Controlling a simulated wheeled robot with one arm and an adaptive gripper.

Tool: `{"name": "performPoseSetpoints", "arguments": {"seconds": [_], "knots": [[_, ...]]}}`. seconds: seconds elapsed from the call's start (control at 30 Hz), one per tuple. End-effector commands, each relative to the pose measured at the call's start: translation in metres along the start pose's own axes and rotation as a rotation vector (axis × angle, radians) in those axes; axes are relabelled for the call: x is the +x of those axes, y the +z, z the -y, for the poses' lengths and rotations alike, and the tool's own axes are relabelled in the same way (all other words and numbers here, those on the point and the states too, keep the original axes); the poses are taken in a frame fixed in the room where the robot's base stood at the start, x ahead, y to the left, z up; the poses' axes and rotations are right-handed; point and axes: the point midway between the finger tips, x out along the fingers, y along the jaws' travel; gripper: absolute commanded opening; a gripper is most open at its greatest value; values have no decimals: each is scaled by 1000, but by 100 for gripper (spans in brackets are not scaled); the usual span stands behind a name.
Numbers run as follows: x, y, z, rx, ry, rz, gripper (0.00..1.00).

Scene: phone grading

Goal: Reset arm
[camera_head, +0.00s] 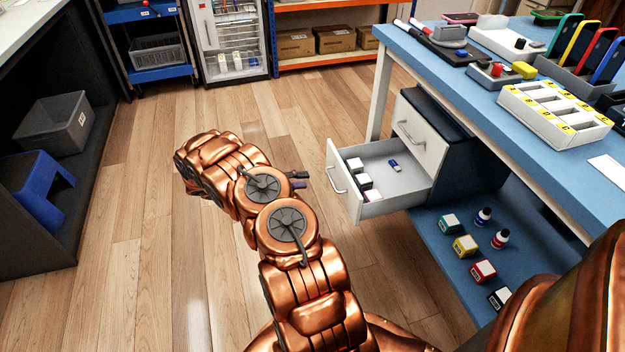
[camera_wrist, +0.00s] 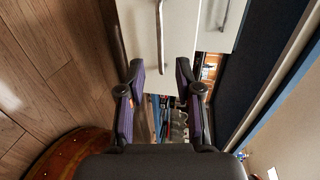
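My copper arm reaches forward over the floor. My gripper (camera_head: 300,180) is small and partly hidden behind the wrist in the head view, just left of the pulled-out drawer (camera_head: 400,203). In the wrist view my gripper (camera_wrist: 160,72) has its two dark fingers apart, with nothing held between them. The drawer's pale front (camera_wrist: 177,45) and its vertical-looking handle (camera_wrist: 158,30) lie ahead of the fingers. In the head view the handle (camera_head: 336,181) looks apart from the fingertips. The drawer holds several white boxes and a small blue item (camera_head: 394,165).
A blue-topped workbench (camera_head: 480,105) with phones and trays stands at the right. Its lower blue shelf (camera_head: 440,265) holds coloured boxes and bottles. A dark shelf unit with a grey bin (camera_head: 55,125) and blue stool (camera_head: 35,185) is at the left. The wooden floor between is clear.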

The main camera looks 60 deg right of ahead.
Motion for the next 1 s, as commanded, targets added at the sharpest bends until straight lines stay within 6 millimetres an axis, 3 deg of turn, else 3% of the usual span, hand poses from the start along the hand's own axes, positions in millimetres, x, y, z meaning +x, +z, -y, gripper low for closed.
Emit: {"name": "performPoseSetpoints", "arguments": {"seconds": [0.2, 0.8, 0.9, 1.0], "knots": [[-12, 0, 0, 1, 0, -1, 34], [-12, 0, 1, 2, 0, -1, 34], [-15, -1, 9, 19, 3, -4, 34], [-22, -4, 30, 73, 11, -12, 34]]}}
